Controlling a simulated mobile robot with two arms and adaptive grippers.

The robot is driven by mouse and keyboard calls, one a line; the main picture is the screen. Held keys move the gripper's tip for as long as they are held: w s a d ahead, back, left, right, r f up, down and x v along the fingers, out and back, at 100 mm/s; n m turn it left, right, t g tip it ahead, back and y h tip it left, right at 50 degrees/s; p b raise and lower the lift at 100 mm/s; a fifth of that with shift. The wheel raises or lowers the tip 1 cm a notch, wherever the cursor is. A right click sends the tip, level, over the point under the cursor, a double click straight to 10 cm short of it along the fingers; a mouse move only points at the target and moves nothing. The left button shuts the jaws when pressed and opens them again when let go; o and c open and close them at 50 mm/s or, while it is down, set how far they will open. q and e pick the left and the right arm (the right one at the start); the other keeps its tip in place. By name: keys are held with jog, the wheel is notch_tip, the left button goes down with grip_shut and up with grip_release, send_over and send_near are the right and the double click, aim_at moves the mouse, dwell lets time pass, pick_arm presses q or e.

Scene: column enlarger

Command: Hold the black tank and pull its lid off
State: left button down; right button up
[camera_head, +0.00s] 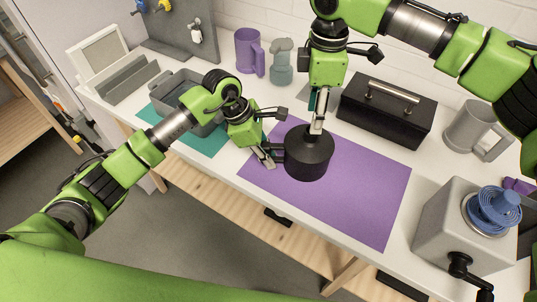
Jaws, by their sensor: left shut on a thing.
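The black tank (308,160) is a dark round vessel standing upright on the purple mat (365,195), near its left side. My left gripper (271,153) comes in from the left and is shut on the tank's left side. My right gripper (318,122) points straight down from above, its fingertips at the top of the tank. Its fingers hide the middle of the top, so I cannot tell if they are closed on the lid. No gap shows between lid and tank.
A black toolbox (387,108) stands close behind the mat. A grey box with a blue spool (465,225) and a grey jug (476,130) stand at right. A grey tray (180,92) rests on a teal mat (212,142). The mat's front right is clear.

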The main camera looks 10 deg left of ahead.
jog(key=shift+f, duration=3.25)
jog(key=shift+c, duration=0.4)
grip_shut()
